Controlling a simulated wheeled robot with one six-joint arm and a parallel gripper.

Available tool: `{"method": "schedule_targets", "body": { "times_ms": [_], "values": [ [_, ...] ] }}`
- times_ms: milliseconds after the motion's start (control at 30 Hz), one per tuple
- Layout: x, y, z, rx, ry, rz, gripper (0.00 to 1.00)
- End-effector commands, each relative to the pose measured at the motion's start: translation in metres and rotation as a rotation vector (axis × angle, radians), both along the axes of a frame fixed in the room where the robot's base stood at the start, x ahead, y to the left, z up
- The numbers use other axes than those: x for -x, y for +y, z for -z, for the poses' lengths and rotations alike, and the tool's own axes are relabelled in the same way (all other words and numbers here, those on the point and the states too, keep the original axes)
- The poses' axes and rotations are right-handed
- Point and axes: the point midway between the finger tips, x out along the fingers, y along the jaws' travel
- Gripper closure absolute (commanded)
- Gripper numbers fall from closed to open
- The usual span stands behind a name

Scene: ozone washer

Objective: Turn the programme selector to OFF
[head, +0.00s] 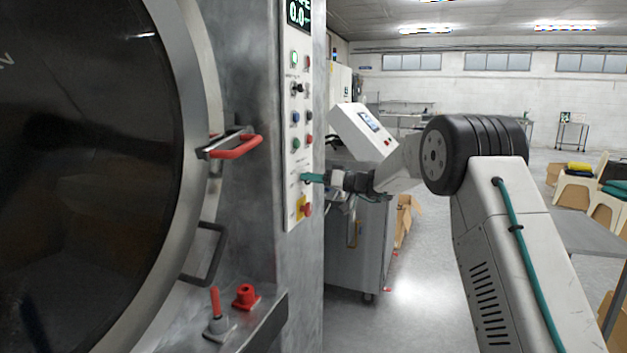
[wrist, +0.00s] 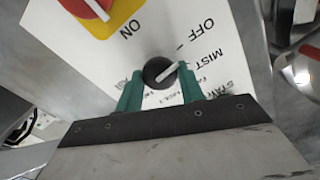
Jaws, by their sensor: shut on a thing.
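The programme selector (wrist: 160,72) is a round black knob with a white pointer line, on a white label panel (wrist: 95,50). The labels appear upside down in the wrist view. The pointer slants to the upper right, roughly toward the MIST label (wrist: 197,66); the OFF label (wrist: 196,36) lies farther up. My gripper (wrist: 160,77) has its green fingertips on either side of the knob, shut on it. In the head view my gripper (head: 306,178) reaches the panel (head: 293,150) from the right, and the fingers hide the selector.
A red switch on a yellow plate (wrist: 100,25) sits close to the selector; it also shows below my gripper in the head view (head: 306,210). Several buttons are above. A red door handle (head: 237,147) juts out at left. A grey cabinet (head: 358,245) stands behind my arm.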

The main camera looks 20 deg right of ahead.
Motion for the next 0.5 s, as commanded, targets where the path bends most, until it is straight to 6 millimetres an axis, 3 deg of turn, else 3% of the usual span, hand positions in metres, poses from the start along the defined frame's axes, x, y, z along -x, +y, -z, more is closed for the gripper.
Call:
{"method": "schedule_targets", "body": {
  "times_ms": [500],
  "values": [
    [0.0008,-0.0002,0.0036,0.047,-0.056,-0.002,0.85]
  ]
}}
